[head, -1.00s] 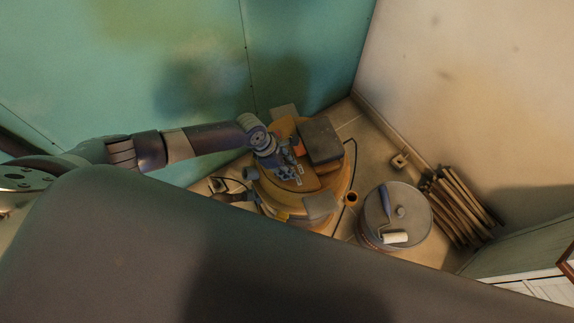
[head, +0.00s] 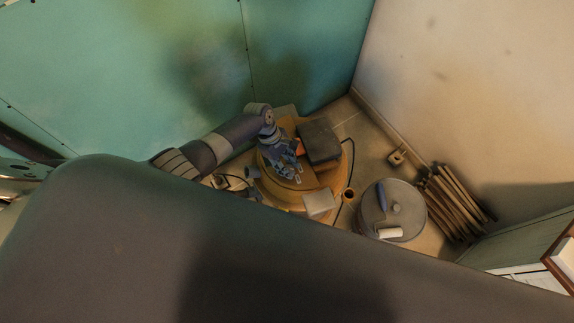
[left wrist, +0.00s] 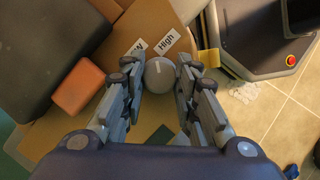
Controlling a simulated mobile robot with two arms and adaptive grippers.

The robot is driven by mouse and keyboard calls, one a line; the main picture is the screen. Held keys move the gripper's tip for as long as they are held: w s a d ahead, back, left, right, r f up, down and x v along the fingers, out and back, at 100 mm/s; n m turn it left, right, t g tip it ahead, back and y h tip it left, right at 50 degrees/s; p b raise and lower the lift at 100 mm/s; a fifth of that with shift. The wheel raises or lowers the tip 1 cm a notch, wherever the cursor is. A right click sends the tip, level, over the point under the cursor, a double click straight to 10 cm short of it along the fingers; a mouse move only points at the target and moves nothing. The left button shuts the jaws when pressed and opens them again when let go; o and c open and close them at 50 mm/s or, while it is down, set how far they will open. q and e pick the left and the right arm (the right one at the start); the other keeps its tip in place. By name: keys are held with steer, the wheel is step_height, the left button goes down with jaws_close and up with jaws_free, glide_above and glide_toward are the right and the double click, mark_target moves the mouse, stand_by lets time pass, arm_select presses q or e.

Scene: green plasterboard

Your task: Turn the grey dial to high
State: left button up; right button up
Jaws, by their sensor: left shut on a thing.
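The grey dial (left wrist: 159,76) shows in the left wrist view as a round knob on a brown board. A "High" label (left wrist: 167,41) lies just beyond it, and a second label (left wrist: 135,49), partly hidden and ending in "w", lies to its left. My left gripper (left wrist: 161,80) is shut on the dial, one finger on each side. I cannot tell which label the dial points at. In the head view my left gripper (head: 284,167) reaches down over the round yellowish-brown stand, and the dial is hidden there. My right gripper is in neither view.
An orange block (head: 300,148) and a dark box (head: 320,141) stand close beside the gripper. A pale box (head: 319,204) is in front. A drum (head: 408,220) with a paint roller (head: 389,232) and a bundle of sticks (head: 452,203) stand to the right.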

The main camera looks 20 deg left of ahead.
arm_select(q)
steer(key=m+b, duration=0.1)
steer(key=m, duration=0.1)
steer(key=m+g+b, duration=0.1)
steer(key=m, duration=0.2)
steer(key=shift+d+f+g+y, duration=0.1)
steer(key=shift+g+y, duration=0.2)
steer(key=shift+y, duration=0.1)
stand_by(0.3)
steer(key=o, duration=1.1)
steer(key=shift+c, duration=0.2)
steer(key=shift+w, duration=0.1)
steer(key=v, duration=1.2)
steer(key=shift+d, duration=0.1)
